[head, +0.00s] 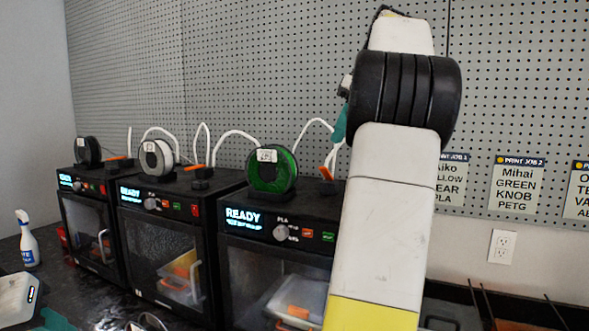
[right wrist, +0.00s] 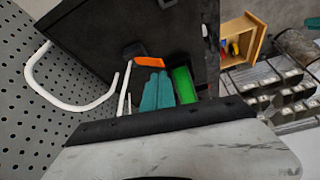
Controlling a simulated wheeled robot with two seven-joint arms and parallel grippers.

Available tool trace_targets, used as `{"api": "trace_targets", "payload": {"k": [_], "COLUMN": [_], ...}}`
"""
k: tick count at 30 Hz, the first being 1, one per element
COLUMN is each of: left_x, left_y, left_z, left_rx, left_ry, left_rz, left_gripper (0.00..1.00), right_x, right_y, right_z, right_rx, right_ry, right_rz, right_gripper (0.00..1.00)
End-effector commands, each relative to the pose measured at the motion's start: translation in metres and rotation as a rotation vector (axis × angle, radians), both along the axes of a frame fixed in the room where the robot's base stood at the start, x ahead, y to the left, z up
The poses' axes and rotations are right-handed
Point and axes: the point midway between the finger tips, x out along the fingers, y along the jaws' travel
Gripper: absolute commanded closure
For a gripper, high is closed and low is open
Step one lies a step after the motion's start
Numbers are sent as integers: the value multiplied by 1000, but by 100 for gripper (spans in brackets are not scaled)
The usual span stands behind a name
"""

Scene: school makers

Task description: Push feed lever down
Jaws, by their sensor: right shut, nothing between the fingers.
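An orange feed lever (head: 327,172) stands at the back of the top of the right printer (head: 235,265), just right of the green spool (head: 272,169). It shows in the right wrist view (right wrist: 149,63) too. My right gripper (head: 340,124) reaches in above that lever; its teal fingers are shut together and empty. In the right wrist view the fingertips (right wrist: 157,77) appear close to the lever; I cannot tell whether they touch. Teal fingers that look like my left gripper (head: 55,319) show at the lower left edge, mostly cut off.
Two more black printers stand to the left, with orange levers (head: 196,167) (head: 118,158) and white tubes (head: 235,134). A spray bottle (head: 27,240) stands at far left. The pegboard wall (head: 300,60) is close behind the printers. My right arm hides part of the right printer.

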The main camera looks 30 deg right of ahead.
Motion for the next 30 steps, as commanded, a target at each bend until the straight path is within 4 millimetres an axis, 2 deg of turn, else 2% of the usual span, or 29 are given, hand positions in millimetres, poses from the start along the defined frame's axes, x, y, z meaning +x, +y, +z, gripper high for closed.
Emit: {"api": "trace_targets", "payload": {"k": [4,17,30], "left_x": [0,0,0], "left_y": [0,0,0], "left_z": [0,0,0], "left_rx": [0,0,0], "left_ry": [0,0,0], "left_rz": [0,0,0], "left_gripper": [58,58,58], "right_x": [-1,1,20], "right_y": [-6,-5,7], "right_z": [2,-2,-48], "right_rx": [-5,-5,-4], "right_ry": [0,-1,0], "right_rz": [13,14,15], "right_gripper": [100,100,100]}}
